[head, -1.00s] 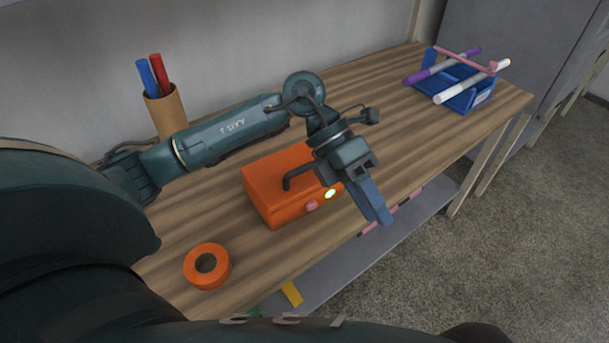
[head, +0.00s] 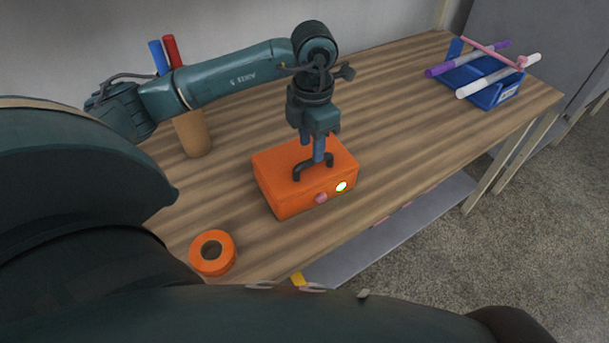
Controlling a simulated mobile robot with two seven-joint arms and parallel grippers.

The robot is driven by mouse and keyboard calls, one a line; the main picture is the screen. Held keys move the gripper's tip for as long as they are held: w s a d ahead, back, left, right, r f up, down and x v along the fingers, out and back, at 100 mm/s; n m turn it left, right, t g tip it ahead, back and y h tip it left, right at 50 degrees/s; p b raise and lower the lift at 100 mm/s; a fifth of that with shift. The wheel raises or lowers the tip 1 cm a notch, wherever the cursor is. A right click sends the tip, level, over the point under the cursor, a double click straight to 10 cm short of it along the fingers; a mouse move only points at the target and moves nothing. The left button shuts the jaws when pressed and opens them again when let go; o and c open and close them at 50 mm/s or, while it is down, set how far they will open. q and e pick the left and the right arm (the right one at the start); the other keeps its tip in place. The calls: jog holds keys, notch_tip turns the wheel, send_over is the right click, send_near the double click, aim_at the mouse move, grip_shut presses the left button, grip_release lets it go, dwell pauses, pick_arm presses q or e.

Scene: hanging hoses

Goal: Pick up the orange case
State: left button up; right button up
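The orange case (head: 283,190) lies flat on the wooden table, with a dark bar handle (head: 299,173) on top and a pink spot and a lit white-green spot on its front side. My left gripper (head: 319,156) points straight down over the case, with its fingertips at the handle. One blue finger shows in front of the bar; the other finger is mostly hidden, so I cannot tell whether they are closed on it. The case rests on the table. My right gripper is out of view.
An orange tape roll (head: 212,253) lies at the table's near left. A brown cup (head: 192,135) with a blue and a red marker stands behind my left arm. A blue tray (head: 492,93) with markers across it sits far right. The table between case and tray is clear.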

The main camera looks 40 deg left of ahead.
pick_arm(q)
jog(key=f, duration=0.3)
jog(key=f+p, duration=0.1)
jog(key=f, duration=0.1)
jog(key=shift+d, duration=0.4)
jog(key=shift+c, duration=0.4)
grip_shut()
jog(key=shift+r, duration=0.1)
